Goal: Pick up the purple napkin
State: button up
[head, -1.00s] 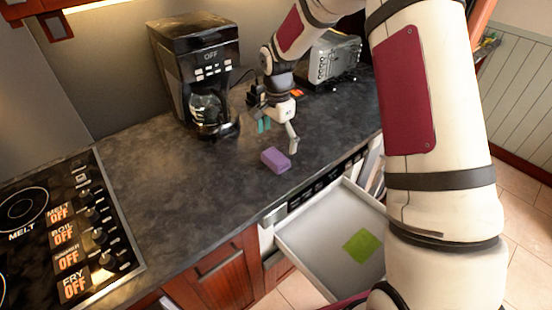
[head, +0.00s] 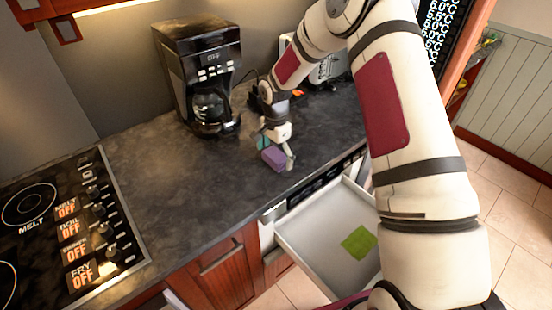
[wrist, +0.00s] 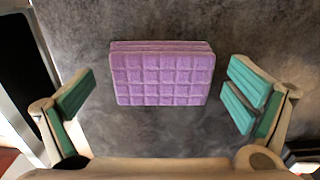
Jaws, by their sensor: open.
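The purple napkin (head: 274,159) is a small folded block with a quilted face, lying on the dark countertop near its front edge. My gripper (head: 277,154) is open and low over the counter at the napkin. In the wrist view the napkin (wrist: 161,75) lies across the space ahead of the two teal-padded fingers (wrist: 157,98). One finger is off to its left and one to its right, with a gap on each side. Neither pad appears to touch it.
A black coffee maker (head: 200,70) stands behind the gripper, and a toaster (head: 328,68) is at the back right. A white drawer (head: 310,243) is open below the counter, with a green cloth (head: 358,242) in it. A cooktop (head: 50,225) is at the left.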

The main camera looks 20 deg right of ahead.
aim_at(277, 157)
jog(key=c, duration=1.2)
jog(key=shift+c, duration=0.2)
jog(key=shift+r, duration=0.1)
jog(key=shift+w+r, duration=0.1)
jog(key=shift+r, duration=0.4)
notch_tip(277, 157, up, 2)
jog(key=shift+b, duration=0.5)
jog(key=shift+s+d+r, duration=0.1)
jog(key=shift+s+r, duration=0.1)
jog(key=shift+s, duration=0.45)
jog(key=s+d+r, duration=0.1)
jog(key=s+d, duration=0.1)
jog(key=s, duration=1.2)
jog(key=shift+s+r, duration=0.2)
jog(key=shift+s, duration=0.2)
